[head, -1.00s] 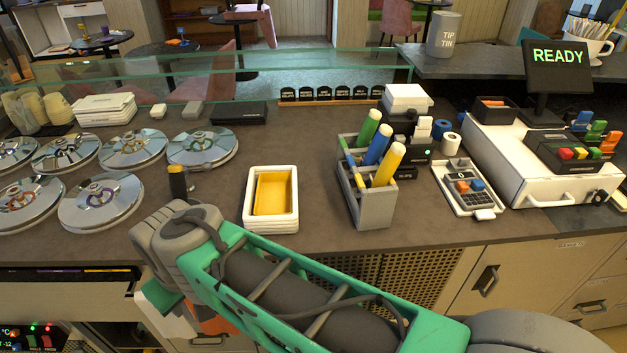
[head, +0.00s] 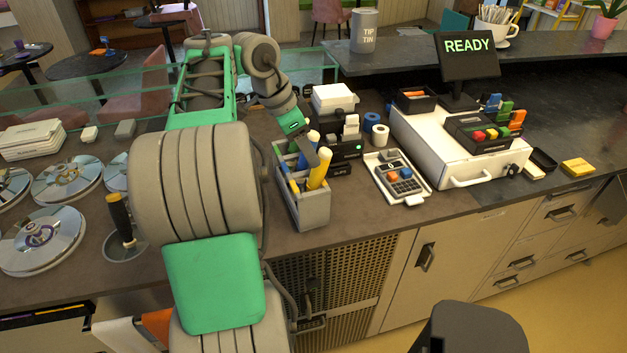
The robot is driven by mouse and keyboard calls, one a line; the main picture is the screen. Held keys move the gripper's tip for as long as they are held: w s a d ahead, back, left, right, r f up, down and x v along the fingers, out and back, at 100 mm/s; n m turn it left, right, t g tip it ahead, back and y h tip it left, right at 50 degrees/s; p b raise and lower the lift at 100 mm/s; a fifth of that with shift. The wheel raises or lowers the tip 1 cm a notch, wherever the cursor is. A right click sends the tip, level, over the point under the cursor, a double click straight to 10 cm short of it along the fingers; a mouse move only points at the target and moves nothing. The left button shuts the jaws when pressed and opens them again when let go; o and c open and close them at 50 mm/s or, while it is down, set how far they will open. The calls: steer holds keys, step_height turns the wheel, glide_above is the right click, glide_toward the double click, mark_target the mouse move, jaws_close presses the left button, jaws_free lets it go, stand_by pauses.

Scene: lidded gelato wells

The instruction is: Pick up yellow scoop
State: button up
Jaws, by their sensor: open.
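The yellow scoop (head: 319,169) stands handle-up and tilted in the grey holder (head: 308,209) on the counter; its lower end is hidden inside. A blue-handled scoop (head: 309,142) stands behind it, partly covered by my gripper. My gripper (head: 313,154) points down over the holder, close to the top of the yellow handle. It is open; a grey finger shows beside the handle. I cannot tell whether it touches the handle.
A card terminal (head: 399,178) and a white cash drawer (head: 440,142) stand right of the holder. A white box (head: 333,98) and dark items are behind it. Steel well lids (head: 43,241) lie at left, near a dark-handled tool (head: 120,215) in a round dish.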

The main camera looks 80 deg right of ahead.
mark_target(317, 169)
steer(key=b+x, duration=0.1)
steer(key=x, duration=0.6)
steer(key=shift+s+f, duration=0.1)
steer(key=shift+a, duration=0.1)
jaws_close()
stand_by(1.0)
